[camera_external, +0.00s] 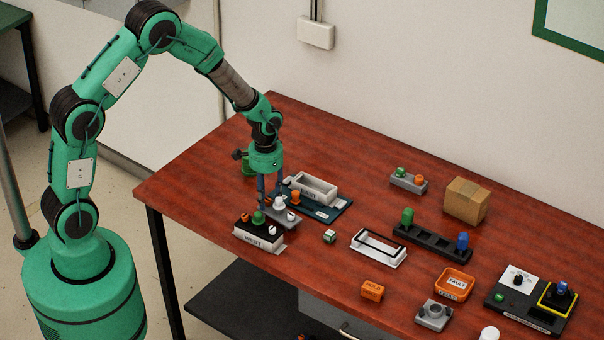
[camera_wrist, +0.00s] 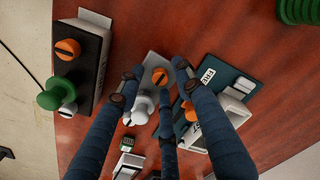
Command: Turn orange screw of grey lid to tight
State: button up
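The grey lid (camera_wrist: 150,64) lies between the black-topped box and the blue board, and it shows in the outside view (camera_external: 290,219). Its orange screw (camera_wrist: 160,76) has a dark slot, and a pale knob (camera_wrist: 142,109) stands beside it on the lid. My gripper (camera_wrist: 160,80) points down over the lid with its blue fingers spread around the orange screw. The fingers are apart, and I see nothing gripped; contact with the screw cannot be told. In the outside view my gripper (camera_external: 268,196) is above the lid, and its fingers hide the lid's orange screw.
The black-topped white box (camera_external: 259,238) with green and orange knobs stands close in front. The blue board (camera_external: 325,211) with a grey tray (camera_external: 313,188) and another orange screw (camera_external: 295,197) lies just right. A small cube (camera_external: 329,236) and a white frame (camera_external: 378,249) stand further right.

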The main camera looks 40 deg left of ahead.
jog(key=shift+r, duration=0.15)
notch_tip(320, 180, up, 12)
dwell(0.7)
jog(key=shift+f, duration=0.2)
jog(key=shift+r, duration=0.15)
notch_tip(320, 180, up, 11)
jog(key=n+t, duration=0.1)
send_over(267, 199)
jog(key=s+a, duration=0.4)
jog(key=a, duration=0.1)
jog(key=s+a+r+n+t, duration=0.1)
jog(key=s+a+r+t, duration=0.1)
jog(key=s+a+r, duration=0.55)
jog(key=s+a+r+n+t, duration=0.1)
jog(key=s+a+r, duration=0.2)
jog(key=s, duration=0.6)
jog(key=s+a+r+n+t+b, duration=0.1)
jog(key=s+a+r, duration=0.1)
jog(key=s+r, duration=0.3)
jog(key=s, duration=0.4)
jog(key=shift+s+a+n+t, duration=0.25)
jog(key=shift+a+n+t, duration=0.05)
jog(key=shift+a, duration=0.1)
